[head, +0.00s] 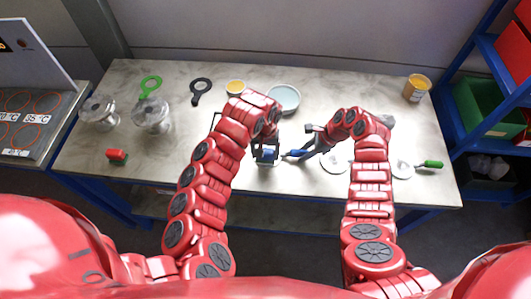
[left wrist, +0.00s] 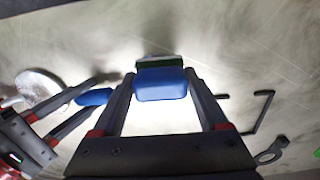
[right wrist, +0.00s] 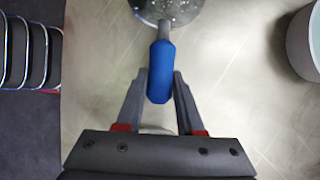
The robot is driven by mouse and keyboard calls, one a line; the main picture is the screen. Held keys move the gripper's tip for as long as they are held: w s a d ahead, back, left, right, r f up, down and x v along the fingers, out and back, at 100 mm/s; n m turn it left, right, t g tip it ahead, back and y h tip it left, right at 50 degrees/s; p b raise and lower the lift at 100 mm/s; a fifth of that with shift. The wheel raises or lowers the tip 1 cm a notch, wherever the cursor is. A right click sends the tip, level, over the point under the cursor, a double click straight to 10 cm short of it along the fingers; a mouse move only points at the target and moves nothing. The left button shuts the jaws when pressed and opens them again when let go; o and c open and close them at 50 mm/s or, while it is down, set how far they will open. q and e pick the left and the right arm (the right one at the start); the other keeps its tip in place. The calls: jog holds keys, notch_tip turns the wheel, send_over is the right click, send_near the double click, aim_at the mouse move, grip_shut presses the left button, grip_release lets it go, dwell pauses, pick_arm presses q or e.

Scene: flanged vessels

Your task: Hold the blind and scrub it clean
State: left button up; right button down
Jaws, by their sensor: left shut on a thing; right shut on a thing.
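My left gripper (head: 267,146) is shut on a scrubber, a blue block (left wrist: 160,85) with a green and pale underside, just over the table. My right gripper (right wrist: 160,74) is shut on the blue handle (right wrist: 160,60) of a round, speckled grey blind (right wrist: 168,8). In the head view the blue handle (head: 296,154) lies right of the scrubber, and the pale blind (head: 333,162) lies further right. The left wrist view also shows the blind (left wrist: 36,88), apart from the scrubber. I cannot tell whether the blind touches the table.
Two flanged vessels (head: 150,115) stand at the left, near a red block (head: 117,155). A green ring tool (head: 150,86), black ring tool (head: 200,88), yellow cup (head: 235,87) and bowl (head: 284,98) line the back. A green-handled disc (head: 401,167) and yellow can (head: 417,87) are at the right.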

pick_arm(q)
jog(key=shift+r, duration=2.8)
pick_arm(e)
jog(key=shift+c, duration=2.2)
grip_release()
jog(key=shift+r, duration=0.1)
jog(key=v, duration=1.1)
jog(key=shift+d+r, duration=0.25)
jog(key=shift+r, duration=0.1)
